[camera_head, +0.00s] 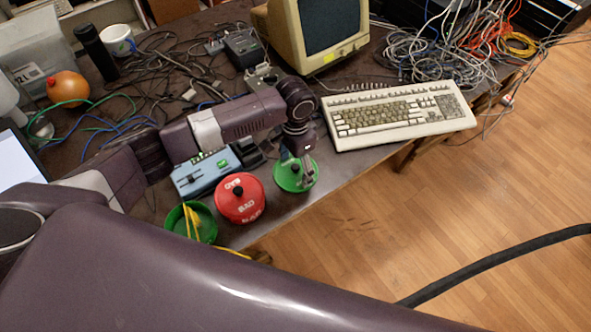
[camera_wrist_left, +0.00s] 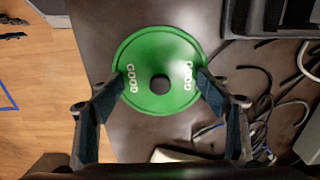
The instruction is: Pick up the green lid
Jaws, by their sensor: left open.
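The green lid (camera_head: 287,181) lies on the dark table near its front edge. In the left wrist view the green lid (camera_wrist_left: 160,52) is round, with white GOOD lettering on two sides and a black knob at its centre. My left gripper (camera_head: 305,178) is right over it, pointing down. In the wrist view my left gripper (camera_wrist_left: 161,82) is open, with one finger on each side of the knob, overlapping the lid's rim in the picture. I cannot tell whether the fingers touch it. My right gripper is not in view.
A red lid marked BAD (camera_head: 240,207) sits left of the green lid. A green container (camera_head: 203,218) with yellow cable stands further left. A blue device (camera_head: 205,173), a keyboard (camera_head: 398,113), a monitor (camera_head: 306,45) and tangled cables (camera_head: 425,58) crowd the table.

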